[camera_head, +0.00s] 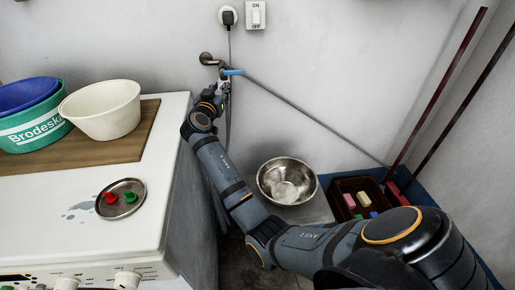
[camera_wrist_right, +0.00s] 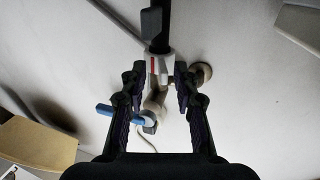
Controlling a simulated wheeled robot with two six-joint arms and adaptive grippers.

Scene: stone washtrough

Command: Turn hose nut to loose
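The hose nut (camera_wrist_right: 158,68) is pale grey with a red mark and sits where the dark hose (camera_wrist_right: 156,28) joins the tap. The tap (camera_head: 209,60) comes out of the wall and has a blue lever (camera_head: 232,72); the lever also shows in the right wrist view (camera_wrist_right: 118,112). My right gripper (camera_head: 223,84) is up at the tap outlet. In the wrist view its two fingers (camera_wrist_right: 160,78) stand open, one on each side of the nut, with narrow gaps seen. Contact cannot be told. In the head view the gripper mostly hides the nut. My left gripper is not in view.
A steel bowl (camera_head: 287,180) and a dark crate (camera_head: 355,183) with coloured blocks lie lower right. Two dark red poles (camera_head: 437,95) lean at the right wall.

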